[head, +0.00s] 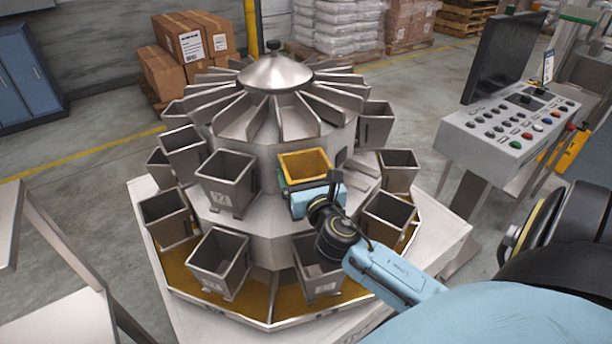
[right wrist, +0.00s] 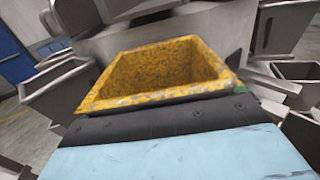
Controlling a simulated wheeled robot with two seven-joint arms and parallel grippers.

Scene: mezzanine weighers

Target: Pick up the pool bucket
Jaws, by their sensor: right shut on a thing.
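The pool bucket (head: 304,162) is a square, open-topped bucket with a worn yellow rim and inside. In the head view it is at the upper tier of the steel weigher, facing me, with a bit of green on its left side. My right gripper (head: 312,192) is shut on its near side and hides most of its front. In the right wrist view the yellow bucket (right wrist: 160,75) fills the middle, upright and seemingly empty, just beyond my gripper's dark edge (right wrist: 170,115). I cannot tell whether the bucket still touches the weigher. My left gripper is not in view.
Grey steel buckets stand close on both sides, one at left (head: 228,180) and one at right (head: 397,170), with more on the lower tier (head: 220,262). A control panel (head: 510,125) with a dark screen stands at right. Cartons (head: 193,36) are stacked behind.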

